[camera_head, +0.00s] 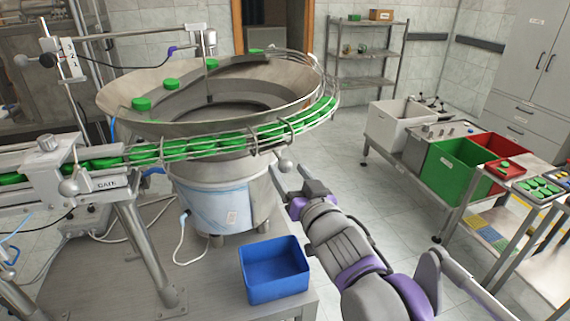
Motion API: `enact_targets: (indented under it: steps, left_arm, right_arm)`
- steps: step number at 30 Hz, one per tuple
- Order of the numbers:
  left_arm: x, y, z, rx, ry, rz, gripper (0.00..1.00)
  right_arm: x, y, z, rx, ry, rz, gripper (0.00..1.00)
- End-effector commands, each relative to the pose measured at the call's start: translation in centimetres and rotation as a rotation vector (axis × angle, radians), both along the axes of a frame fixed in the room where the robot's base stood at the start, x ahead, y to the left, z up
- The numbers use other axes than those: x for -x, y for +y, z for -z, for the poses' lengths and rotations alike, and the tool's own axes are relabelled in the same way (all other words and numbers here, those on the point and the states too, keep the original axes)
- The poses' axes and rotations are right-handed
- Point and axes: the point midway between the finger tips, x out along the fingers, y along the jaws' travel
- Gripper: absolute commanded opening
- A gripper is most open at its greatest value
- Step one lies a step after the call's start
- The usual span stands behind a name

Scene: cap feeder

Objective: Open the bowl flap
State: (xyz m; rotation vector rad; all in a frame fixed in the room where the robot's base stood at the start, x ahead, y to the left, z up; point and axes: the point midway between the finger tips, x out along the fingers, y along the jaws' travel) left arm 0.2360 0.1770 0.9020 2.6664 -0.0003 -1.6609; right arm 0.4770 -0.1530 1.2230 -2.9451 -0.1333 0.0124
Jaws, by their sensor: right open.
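The feeder bowl (130,116) is a wide metal funnel on a cylindrical base, with a few green caps inside. A pale ball knob (285,165) shows at the bowl's lower right side, below the track; it may belong to the bowl flap, but the flap plate is not clearly visible. My right gripper (289,175) is open, its fingertips pointing up and away beside this knob. The fingers look to be on either side of the knob or just short of it; contact cannot be told. My left gripper is not in view.
A track of green caps (203,145) curves round the bowl to a gate unit (45,182) at left. A blue bin (274,270) stands on the table below my right gripper. A cart with white, green (455,175) and red bins stands right, with open floor between.

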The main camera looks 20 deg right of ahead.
Motion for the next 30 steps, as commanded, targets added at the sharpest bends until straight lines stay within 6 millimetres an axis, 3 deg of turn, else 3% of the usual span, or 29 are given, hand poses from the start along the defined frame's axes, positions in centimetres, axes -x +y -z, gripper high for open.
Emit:
enact_targets:
  steps: [7,18,30]
  left_arm:
    - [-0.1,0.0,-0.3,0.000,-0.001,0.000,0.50]
    - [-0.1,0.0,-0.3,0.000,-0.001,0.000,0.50]
    - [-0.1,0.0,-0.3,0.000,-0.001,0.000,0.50]
  right_arm:
    - [-2.8,0.2,0.0,0.001,0.000,0.000,0.69]
    - [-3.2,0.3,0.0,0.001,0.000,0.000,0.69]
    - [-3.2,0.3,0.0,0.001,0.000,0.000,0.00]
